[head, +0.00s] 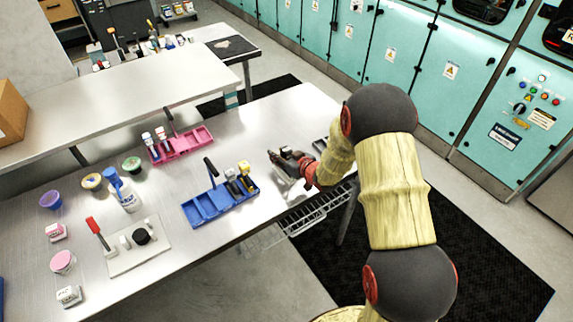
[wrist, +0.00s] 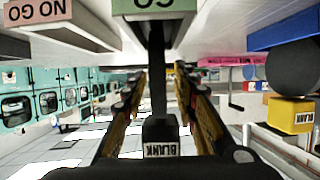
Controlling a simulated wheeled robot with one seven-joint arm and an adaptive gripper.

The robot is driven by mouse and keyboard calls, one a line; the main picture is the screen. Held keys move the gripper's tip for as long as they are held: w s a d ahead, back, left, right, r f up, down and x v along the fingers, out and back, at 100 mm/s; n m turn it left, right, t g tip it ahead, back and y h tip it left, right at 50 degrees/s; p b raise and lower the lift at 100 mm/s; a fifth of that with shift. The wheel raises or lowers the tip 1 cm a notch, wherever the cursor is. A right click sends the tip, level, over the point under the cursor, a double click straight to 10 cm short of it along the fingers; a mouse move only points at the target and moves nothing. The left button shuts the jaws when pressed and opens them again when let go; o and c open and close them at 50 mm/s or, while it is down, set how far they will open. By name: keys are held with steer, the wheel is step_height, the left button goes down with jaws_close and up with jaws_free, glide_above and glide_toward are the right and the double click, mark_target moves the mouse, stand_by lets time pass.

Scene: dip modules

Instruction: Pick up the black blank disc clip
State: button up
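The black blank disc clip (wrist: 161,134) is at the centre of the wrist view. It has a black block with a white BLANK label, and a narrow dark upright part runs up the picture from it. My gripper (wrist: 160,76) has a finger on each side of that part, with visible gaps. It is open. I cannot tell how deep the clip sits between the fingers. In the head view my gripper (head: 284,158) is low over the table's right end, right of the blue tray (head: 200,214). The clip is not clear there.
A yellow BLANK clip (wrist: 290,116) stands to one side. The pink tray (head: 186,146) is farther back. A wire rack (head: 312,212) is by the table's front edge.

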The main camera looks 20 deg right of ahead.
steer(key=shift+c, duration=1.2)
jaws_close()
steer(key=shift+r, duration=0.1)
